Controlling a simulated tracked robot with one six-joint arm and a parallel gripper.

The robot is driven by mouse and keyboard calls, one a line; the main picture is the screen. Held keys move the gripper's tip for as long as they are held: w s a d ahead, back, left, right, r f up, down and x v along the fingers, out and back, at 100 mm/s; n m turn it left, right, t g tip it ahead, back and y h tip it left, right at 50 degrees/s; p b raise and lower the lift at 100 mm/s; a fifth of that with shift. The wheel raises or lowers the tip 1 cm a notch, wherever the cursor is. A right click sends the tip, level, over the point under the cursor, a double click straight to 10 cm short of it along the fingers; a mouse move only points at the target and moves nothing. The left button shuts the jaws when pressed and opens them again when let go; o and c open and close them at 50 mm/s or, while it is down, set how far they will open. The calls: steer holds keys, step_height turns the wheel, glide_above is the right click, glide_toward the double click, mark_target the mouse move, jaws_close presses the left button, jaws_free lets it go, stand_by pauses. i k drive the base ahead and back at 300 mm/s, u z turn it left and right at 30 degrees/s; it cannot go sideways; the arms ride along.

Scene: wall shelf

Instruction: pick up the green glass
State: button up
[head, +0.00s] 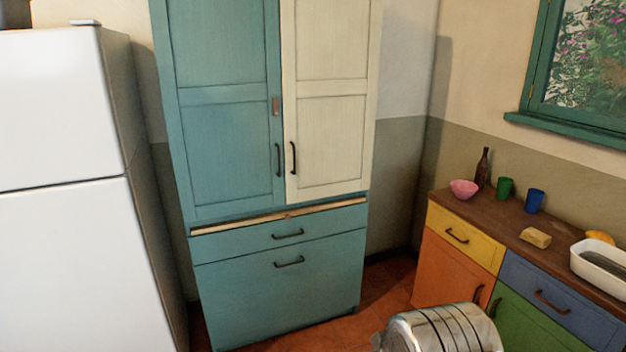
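The green glass (505,188) stands upright on the brown wooden counter (487,217) at the right of the head view. A blue glass (534,201) stands just to its right. A brown bottle (482,168) and a pink bowl (464,189) are to its left. A silver, ribbed metal part at the bottom edge looks like part of my own arm, well short of the counter. My gripper's fingers are not in view.
A yellow sponge-like block (536,237), a yellow fruit-like thing (600,237) and a white dish (601,264) are further right on the counter. A teal and cream cupboard (228,240) and a white fridge (62,250) stand left. Red floor shows between cupboard and counter.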

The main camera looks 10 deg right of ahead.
mark_target(503, 185)
steer(key=i, duration=1.75)
steer(key=z, duration=1.8)
steer(key=i, duration=1.15)
